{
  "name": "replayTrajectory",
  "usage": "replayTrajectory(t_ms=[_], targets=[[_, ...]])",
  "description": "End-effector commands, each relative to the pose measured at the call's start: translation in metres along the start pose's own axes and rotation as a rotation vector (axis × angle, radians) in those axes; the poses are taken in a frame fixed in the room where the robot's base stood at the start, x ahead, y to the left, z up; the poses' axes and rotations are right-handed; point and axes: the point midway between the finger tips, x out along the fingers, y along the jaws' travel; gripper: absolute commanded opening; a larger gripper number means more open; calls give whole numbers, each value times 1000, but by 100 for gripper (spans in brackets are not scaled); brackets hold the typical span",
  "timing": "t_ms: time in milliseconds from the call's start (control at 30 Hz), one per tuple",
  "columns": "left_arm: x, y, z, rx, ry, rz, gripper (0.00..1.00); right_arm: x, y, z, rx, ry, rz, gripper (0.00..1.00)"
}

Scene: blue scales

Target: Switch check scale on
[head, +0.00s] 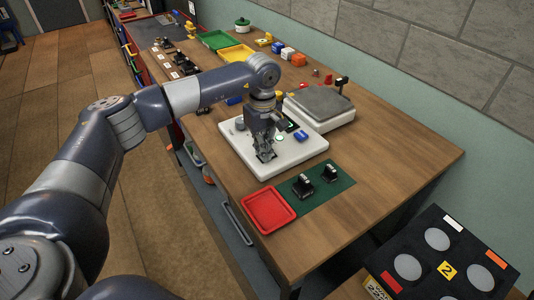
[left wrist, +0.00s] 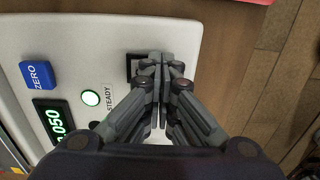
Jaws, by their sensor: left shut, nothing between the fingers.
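A white scale panel (head: 290,155) lies on the bench under my left gripper (head: 266,157); it fills much of the left wrist view (left wrist: 80,35). The left gripper is shut and empty, pointing down. Its fingertips (left wrist: 160,60) are right beside a black switch (left wrist: 133,66), partly covering it; whether they touch cannot be told. The panel has a blue ZERO button (left wrist: 40,74), a bright green lamp (left wrist: 90,98) by the word STEADY, and a display (left wrist: 56,122) with lit green digits, partly cut off, ending in 050. My right gripper is out of view.
A scale with a grey plate (head: 320,103) stands behind the panel. A red tray (head: 268,211) and a green mat (head: 322,194) with two black weights lie in front. Yellow and green trays and small blocks are farther back. The bench's right side is clear.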

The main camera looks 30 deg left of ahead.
Motion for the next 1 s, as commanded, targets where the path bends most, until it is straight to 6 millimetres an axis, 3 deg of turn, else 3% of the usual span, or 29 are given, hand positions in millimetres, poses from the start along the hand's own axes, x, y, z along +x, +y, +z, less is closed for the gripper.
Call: replayTrajectory(t_ms=[700,1000], targets=[[-61,0,0,0,1,3,0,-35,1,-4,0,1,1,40],[-67,0,0,0,1,2,0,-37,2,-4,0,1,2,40]])
